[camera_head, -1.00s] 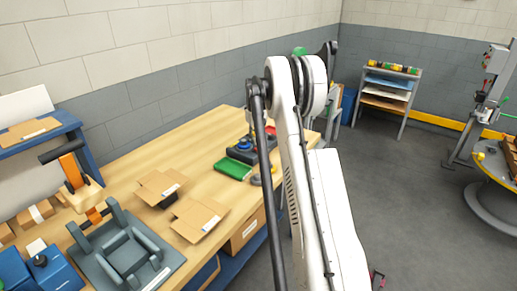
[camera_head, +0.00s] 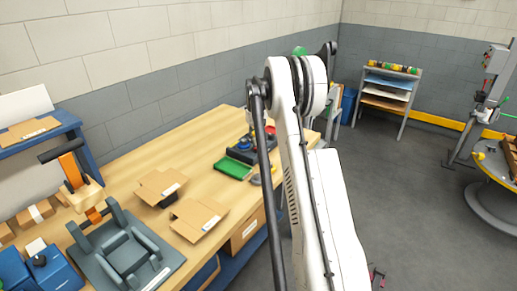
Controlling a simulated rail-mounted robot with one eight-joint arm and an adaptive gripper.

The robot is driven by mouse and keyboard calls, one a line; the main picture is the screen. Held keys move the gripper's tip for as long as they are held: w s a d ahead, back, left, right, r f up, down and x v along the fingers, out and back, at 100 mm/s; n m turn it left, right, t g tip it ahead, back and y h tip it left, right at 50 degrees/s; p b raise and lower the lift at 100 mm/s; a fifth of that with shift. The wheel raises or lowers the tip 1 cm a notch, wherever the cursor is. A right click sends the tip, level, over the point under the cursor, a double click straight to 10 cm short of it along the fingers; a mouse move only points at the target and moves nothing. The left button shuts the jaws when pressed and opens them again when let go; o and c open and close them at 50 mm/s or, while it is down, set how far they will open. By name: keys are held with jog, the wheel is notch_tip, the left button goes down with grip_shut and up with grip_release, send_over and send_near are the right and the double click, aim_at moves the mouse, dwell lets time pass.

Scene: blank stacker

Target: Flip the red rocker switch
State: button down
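A small red part (camera_head: 270,130) shows on the far end of the workbench, at a dark box-like unit (camera_head: 243,154). It is partly hidden by my arm and too small to tell if it is the rocker switch or which way it is tipped. A blue round part (camera_head: 245,143) sits on the same unit. My white arm stands across the middle of the view. My gripper cannot be made out, and its fingers are hidden or outside the view.
A green tray (camera_head: 233,169) lies in front of the dark unit. Open cardboard boxes (camera_head: 198,218) and a grey fixture (camera_head: 125,252) occupy the near workbench (camera_head: 205,150). A shelf rack (camera_head: 388,92) stands at the back. A round table (camera_head: 490,178) is at right, with clear floor between.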

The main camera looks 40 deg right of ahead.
aim_at(256, 148)
jog(key=shift+f+b, duration=0.85)
jog(key=shift+f, duration=0.4)
dwell(0.7)
jog(key=shift+r, duration=0.15)
jog(key=shift+r+p, duration=1.1)
jog(key=shift+r, duration=2.3)
